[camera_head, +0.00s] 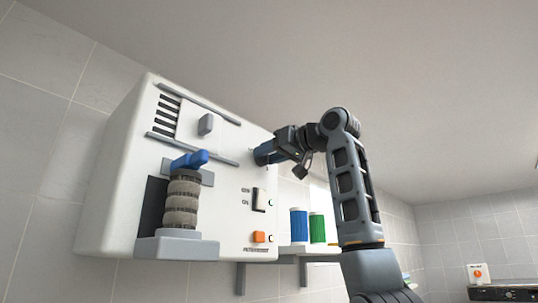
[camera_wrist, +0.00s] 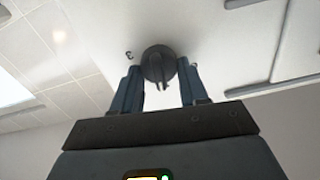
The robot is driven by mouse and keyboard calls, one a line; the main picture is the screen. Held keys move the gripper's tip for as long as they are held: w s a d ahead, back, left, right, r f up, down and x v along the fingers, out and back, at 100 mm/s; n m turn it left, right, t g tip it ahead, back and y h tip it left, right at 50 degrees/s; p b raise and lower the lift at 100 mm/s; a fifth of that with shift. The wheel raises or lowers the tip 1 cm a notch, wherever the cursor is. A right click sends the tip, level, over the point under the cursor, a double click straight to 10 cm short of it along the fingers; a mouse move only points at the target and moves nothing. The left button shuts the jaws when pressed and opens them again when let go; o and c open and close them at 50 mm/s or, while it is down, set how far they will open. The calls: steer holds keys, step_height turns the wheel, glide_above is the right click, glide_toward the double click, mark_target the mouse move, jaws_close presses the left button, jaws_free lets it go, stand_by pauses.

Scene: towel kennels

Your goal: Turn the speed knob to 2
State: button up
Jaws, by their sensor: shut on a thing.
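The speed knob (camera_wrist: 157,58) is a dark round dial with a raised grip bar, on the white front of the wall machine (camera_head: 120,165). In the wrist view its bar points down the picture, toward my gripper's palm. A dark numeral 3 is printed left of it. No other numeral near the knob is readable. My gripper (camera_wrist: 160,72) is shut on the knob, with one blue-grey finger on each side. In the head view my gripper (camera_head: 264,153) is against the machine's right front and hides the knob.
A blue container (camera_head: 299,225) and a green one (camera_head: 317,228) stand on a shelf behind my arm.

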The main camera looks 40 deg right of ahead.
steer(key=m, duration=1)
steer(key=shift+d+f, duration=0.15)
steer(key=shift+d, duration=0.1)
steer(key=shift+m, duration=0.4)
steer(key=o, duration=1)
steer(key=shift+s, duration=0.15)
steer(key=s+b, duration=0.2)
steer(key=s, duration=0.5)
steer(key=shift+s+d+b, duration=0.15)
steer(key=shift+s+b, duration=0.15)
steer(key=shift+b, duration=0.1)
